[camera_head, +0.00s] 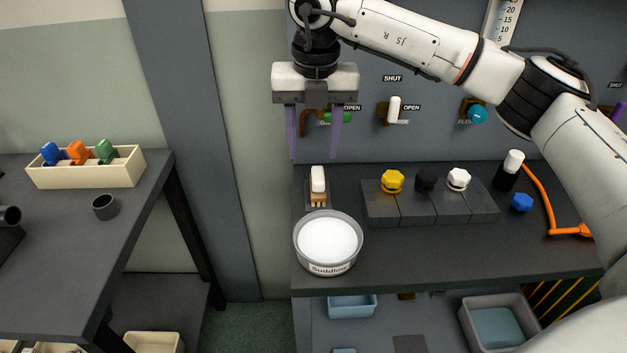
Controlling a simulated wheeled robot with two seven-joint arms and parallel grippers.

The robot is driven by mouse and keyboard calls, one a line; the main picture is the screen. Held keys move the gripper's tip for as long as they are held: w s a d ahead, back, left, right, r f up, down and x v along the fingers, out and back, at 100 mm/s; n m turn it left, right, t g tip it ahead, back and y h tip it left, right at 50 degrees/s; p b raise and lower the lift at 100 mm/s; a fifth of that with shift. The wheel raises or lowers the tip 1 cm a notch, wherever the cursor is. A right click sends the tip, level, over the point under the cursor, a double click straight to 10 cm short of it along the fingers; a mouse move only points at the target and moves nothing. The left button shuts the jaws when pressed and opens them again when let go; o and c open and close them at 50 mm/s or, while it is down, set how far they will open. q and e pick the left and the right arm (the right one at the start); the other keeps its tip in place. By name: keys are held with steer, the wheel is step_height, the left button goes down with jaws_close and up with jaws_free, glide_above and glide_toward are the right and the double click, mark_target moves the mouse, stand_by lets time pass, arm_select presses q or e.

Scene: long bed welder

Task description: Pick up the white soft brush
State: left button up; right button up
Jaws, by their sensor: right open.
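The white soft brush (318,184) stands at the left end of the dark bench, behind a round tub. Its white handle is at the top and its tan bristle part shows below, on a small dark base. My right gripper (314,157) is above and slightly behind it in the picture, pointing down with two purple fingers apart. Nothing is between the fingers, and they appear apart from the brush. My left gripper is not in view.
The tub of white material (328,240) is just in front of the brush. A dark block with yellow, black and white knobs (428,206) lies to the right. Valves (394,110) are on the wall behind. A second table (60,225) stands at left.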

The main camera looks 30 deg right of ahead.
mark_target(318, 173)
steer(key=f, duration=0.2)
steer(key=d+f, duration=0.1)
steer(key=f, duration=0.1)
steer(key=shift+w+d, duration=0.1)
steer(key=shift+w, duration=0.15)
steer(key=f, duration=0.3)
steer(key=w+f, duration=0.1)
steer(key=f, duration=0.1)
steer(key=shift+d+f+p, duration=0.25)
steer(key=shift+d+p, duration=0.05)
steer(key=shift+d, duration=0.05)
jaws_close()
step_height(318, 173, up, 10)
steer(key=shift+r, duration=0.1)
